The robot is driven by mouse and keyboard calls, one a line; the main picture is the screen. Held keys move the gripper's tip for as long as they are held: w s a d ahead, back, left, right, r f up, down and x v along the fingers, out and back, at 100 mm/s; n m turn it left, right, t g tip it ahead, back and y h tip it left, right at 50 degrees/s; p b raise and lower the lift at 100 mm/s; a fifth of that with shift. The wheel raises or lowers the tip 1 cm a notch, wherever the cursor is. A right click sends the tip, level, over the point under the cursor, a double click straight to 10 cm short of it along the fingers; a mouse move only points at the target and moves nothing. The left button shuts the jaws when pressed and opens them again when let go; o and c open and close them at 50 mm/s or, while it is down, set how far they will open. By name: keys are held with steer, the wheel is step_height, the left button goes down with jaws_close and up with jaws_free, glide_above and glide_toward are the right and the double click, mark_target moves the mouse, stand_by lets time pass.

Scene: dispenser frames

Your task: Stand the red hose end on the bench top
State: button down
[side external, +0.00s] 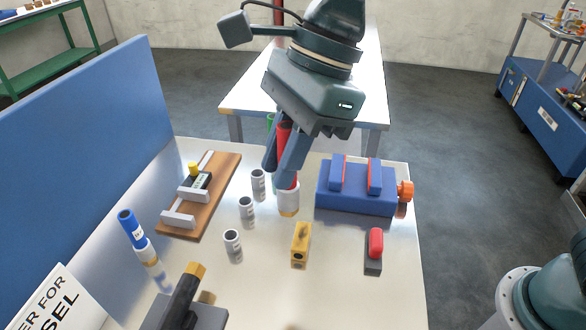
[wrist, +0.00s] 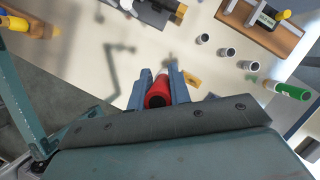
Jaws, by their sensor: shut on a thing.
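The red hose end (side external: 288,184) has a red body, a white collar and a brass-coloured lower tip. My gripper (side external: 283,168) is shut on its red body, with a blue finger on each side. The hose end points down over the bench top (side external: 335,270), close to upright. I cannot tell whether its tip touches the bench. In the wrist view the red hose end (wrist: 158,93) lies between the fingers of my gripper (wrist: 160,84), seen from its red end. My fingers hide part of its body in the side view.
Three small grey-white cylinders (side external: 247,210) stand left of it. A yellow block (side external: 301,243) is in front, a blue vise (side external: 355,192) right, a red-and-grey switch (side external: 375,250) front right. A blue hose end (side external: 131,229) and wooden board (side external: 222,180) are left; a green hose end (wrist: 291,91) also shows.

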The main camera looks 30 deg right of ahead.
step_height(320, 180, down, 16)
stand_by(0.7)
steer(key=shift+f, duration=2.05)
steer(key=shift+f, duration=0.15)
steer(key=c, duration=1.3)
jaws_free()
